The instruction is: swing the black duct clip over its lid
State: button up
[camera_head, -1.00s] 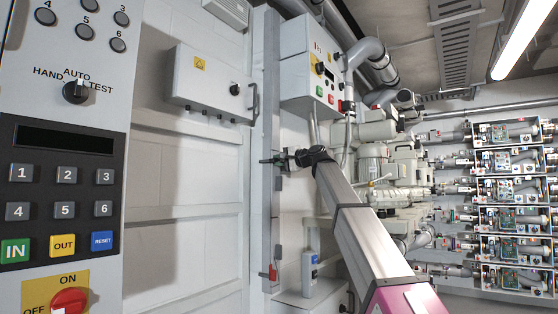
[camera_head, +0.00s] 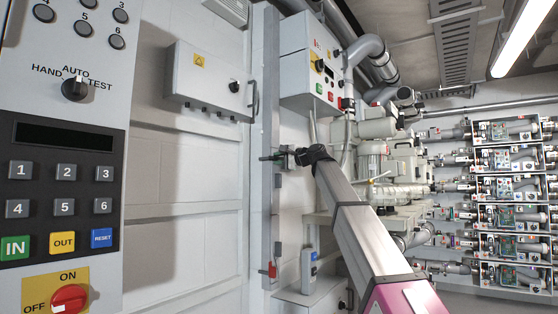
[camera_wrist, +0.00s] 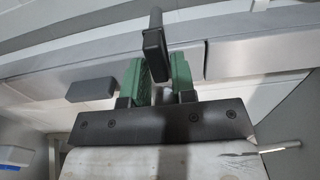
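My gripper (camera_wrist: 160,80) has two green-padded fingers with a visible gap between them, and it faces a grey duct strip. A black duct clip (camera_wrist: 153,45) stands out from the strip at the fingertips, in line with the gap. It overlaps the fingers in the wrist view, so I cannot tell whether they press on it. The smooth grey lid (camera_wrist: 240,60) runs across the wrist view behind the fingers.
A dark grey block (camera_wrist: 90,88) sits on the strip left of the fingers. In the head view a grey box (camera_head: 210,80) hangs on the wall left of the duct, and a control box (camera_head: 310,70) is at its upper right. A control panel (camera_head: 65,170) fills the left side.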

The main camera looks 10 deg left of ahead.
jog(key=shift+o, duration=0.8)
jog(key=v, duration=1)
jog(key=shift+s+d, duration=0.15)
jog(key=shift+d, duration=0.25)
